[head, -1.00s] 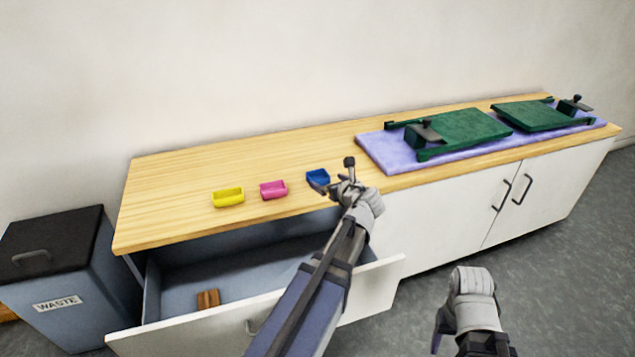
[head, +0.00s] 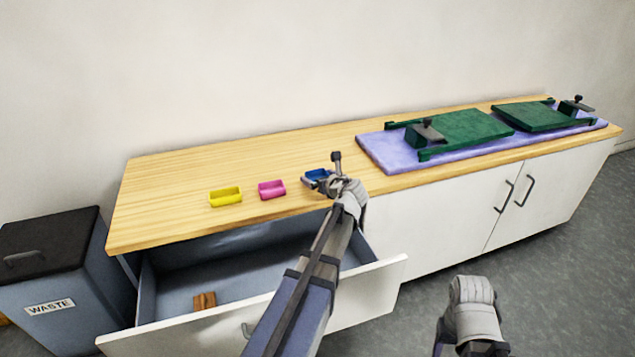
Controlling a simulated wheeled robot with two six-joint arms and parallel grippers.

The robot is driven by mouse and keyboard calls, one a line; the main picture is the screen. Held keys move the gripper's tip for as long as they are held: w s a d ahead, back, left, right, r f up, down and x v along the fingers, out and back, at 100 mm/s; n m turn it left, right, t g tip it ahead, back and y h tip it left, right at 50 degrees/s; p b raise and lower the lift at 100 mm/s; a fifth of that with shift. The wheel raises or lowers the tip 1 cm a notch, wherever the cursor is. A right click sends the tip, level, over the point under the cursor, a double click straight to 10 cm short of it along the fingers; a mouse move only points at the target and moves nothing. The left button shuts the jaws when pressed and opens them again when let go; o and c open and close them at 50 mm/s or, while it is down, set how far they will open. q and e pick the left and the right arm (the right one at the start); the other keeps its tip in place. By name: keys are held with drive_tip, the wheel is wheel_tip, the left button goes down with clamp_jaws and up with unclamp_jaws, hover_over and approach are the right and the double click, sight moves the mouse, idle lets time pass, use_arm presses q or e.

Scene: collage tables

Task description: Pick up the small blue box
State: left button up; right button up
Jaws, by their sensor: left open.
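The small blue box (head: 316,175) sits on the wooden counter, near its front edge, to the right of the pink box. My left gripper (head: 326,177) is open at the blue box, with its fingers reaching over the box's right part and hiding some of it. I cannot tell whether the fingers touch the box. My right arm shows at the lower right, in front of the cabinet; its gripper's fingers are not visible.
A yellow box (head: 225,197) and a pink box (head: 272,189) stand to the left on the counter (head: 180,180). An open drawer (head: 250,262) juts out below, holding a small brown item (head: 204,301). Green boards (head: 465,130) lie on a purple mat (head: 380,155) at right. A waste bin (head: 50,265) stands at left.

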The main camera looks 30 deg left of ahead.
use_arm(q)
drive_tip(key=shift+c, duration=0.2)
drive_tip(key=c, duration=1.1)
drive_tip(key=shift+r, duration=0.1)
wheel_tip(320, 180, up, 10)
drive_tip(key=p, duration=1)
